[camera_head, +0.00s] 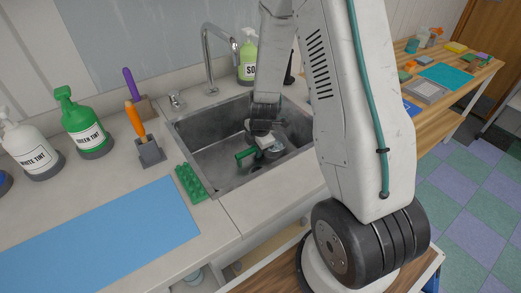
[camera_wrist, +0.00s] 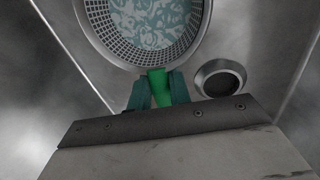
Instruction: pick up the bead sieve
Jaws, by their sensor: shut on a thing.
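The bead sieve (camera_wrist: 110,47) shows in the wrist view as a round metal mesh bowl with pale blue-green swirls inside. Its green handle (camera_wrist: 158,84) lies between the two teal fingers of my gripper (camera_wrist: 160,92), which is shut on it. The top of the sieve is cut off by the frame edge.
The metal sink (camera_head: 212,160) has walls close around my gripper; its drain (camera_wrist: 220,79) is right of the handle. A faucet (camera_head: 207,55) and a soap bottle (camera_head: 248,58) stand behind. A green block (camera_head: 190,184) and a blue mat (camera_head: 110,235) lie left on the counter.

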